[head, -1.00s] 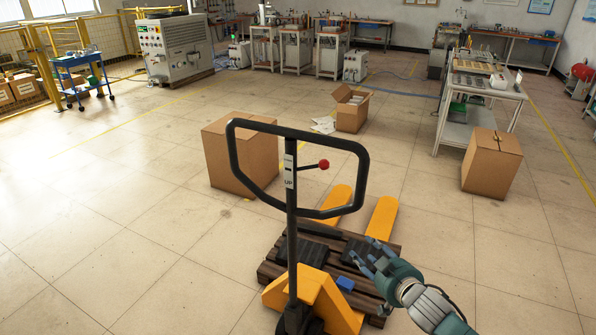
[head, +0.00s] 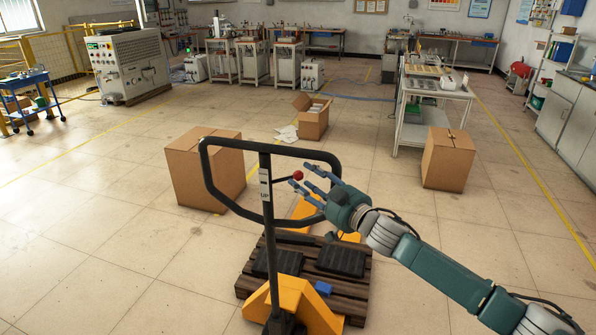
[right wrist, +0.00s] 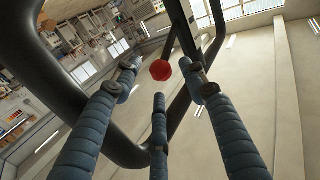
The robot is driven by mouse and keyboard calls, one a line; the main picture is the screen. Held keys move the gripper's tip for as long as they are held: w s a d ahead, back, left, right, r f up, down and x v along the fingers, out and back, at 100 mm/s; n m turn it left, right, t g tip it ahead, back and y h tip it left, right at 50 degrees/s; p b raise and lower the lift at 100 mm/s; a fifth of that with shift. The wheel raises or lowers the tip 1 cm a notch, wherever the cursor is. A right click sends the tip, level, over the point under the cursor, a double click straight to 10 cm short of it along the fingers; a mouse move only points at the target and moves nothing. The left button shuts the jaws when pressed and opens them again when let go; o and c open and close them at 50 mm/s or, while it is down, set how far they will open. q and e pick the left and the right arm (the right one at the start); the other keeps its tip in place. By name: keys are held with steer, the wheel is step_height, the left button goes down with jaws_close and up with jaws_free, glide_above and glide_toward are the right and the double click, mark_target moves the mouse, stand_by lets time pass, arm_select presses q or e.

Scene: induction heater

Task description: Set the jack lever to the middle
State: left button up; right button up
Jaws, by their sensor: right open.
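The jack lever shows as a red ball knob (head: 298,175) on a thin dark rod inside the black loop handle (head: 205,165) of the yellow pallet jack (head: 290,295). A label on the handle column reads "UP". My right gripper (head: 312,182) is open, its blue-grey fingers spread just right of the knob. In the right wrist view the red knob (right wrist: 160,70) lies ahead between the open fingers, apart from them as far as I can see. My left gripper is not in view.
Cardboard boxes (head: 188,172) stand behind and to the right.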

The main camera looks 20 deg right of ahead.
mark_target(302, 178)
steer(key=shift+x, duration=1.8)
steer(key=shift+a, duration=0.1)
